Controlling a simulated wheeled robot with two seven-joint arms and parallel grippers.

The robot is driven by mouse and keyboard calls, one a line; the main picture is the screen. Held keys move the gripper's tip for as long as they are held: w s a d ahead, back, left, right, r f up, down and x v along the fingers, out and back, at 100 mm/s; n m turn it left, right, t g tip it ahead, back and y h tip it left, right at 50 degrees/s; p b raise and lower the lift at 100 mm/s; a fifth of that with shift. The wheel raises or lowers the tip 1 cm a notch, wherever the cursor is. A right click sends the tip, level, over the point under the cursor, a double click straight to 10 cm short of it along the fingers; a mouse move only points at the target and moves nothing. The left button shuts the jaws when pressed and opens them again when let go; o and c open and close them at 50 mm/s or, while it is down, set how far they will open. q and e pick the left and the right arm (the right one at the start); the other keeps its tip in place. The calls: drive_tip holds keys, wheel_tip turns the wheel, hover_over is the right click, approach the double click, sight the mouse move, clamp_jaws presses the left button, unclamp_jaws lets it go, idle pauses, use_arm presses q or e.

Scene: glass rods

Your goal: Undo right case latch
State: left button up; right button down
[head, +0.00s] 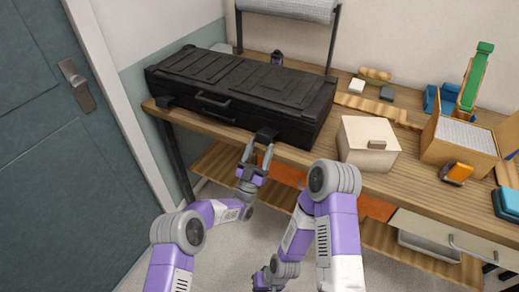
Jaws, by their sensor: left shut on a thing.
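A long black case (240,85) lies closed on the wooden workbench, its handle (213,100) on the front side. The right case latch (265,134) sticks out at the front, near the case's right end. The left latch (166,101) is at the front left. My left gripper (259,149) is at the right latch from the front and below, shut on it; its fingers partly cover the latch's lower part. My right gripper (265,281) hangs low at the bottom edge, away from the case, and its fingers do not show clearly.
Right of the case, a cream box (368,146) and an open wooden box (458,140) stand on the workbench (415,184). A roll on a dark stand (290,8) is behind the case. A door (45,130) is at the left. Open floor lies in front of the bench.

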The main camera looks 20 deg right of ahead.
use_arm(q)
drive_tip(key=o, duration=1.5)
drive_tip(key=p+v, duration=0.1)
drive_tip(key=v, duration=0.6)
drive_tip(key=shift+s+a+f, duration=0.1)
